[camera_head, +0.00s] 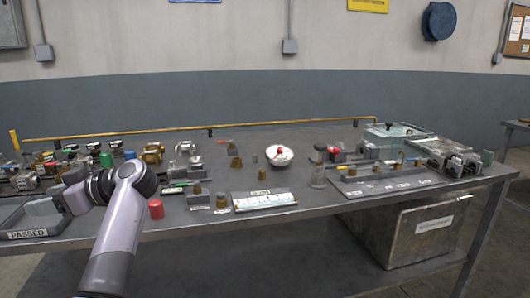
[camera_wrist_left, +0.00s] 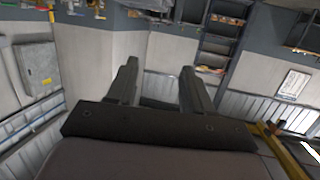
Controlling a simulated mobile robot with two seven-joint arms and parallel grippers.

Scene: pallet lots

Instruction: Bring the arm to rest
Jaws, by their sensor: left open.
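My left arm comes in from the lower left of the head view, and its gripper (camera_head: 70,196) is at the left end of the grey table, near the tray labelled PASSED (camera_head: 28,234). In the left wrist view the two dark fingers of the left gripper (camera_wrist_left: 158,88) stand apart with nothing between them. That view looks out at walls and shelving. My right gripper is in neither view.
The table (camera_head: 330,218) holds many small metal parts. A red cylinder (camera_head: 156,209) stands just right of the left arm. A white bowl (camera_head: 279,155) sits mid-table. A brass rail (camera_head: 190,131) runs along the back. A metal bin (camera_head: 412,232) stands beneath the right side.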

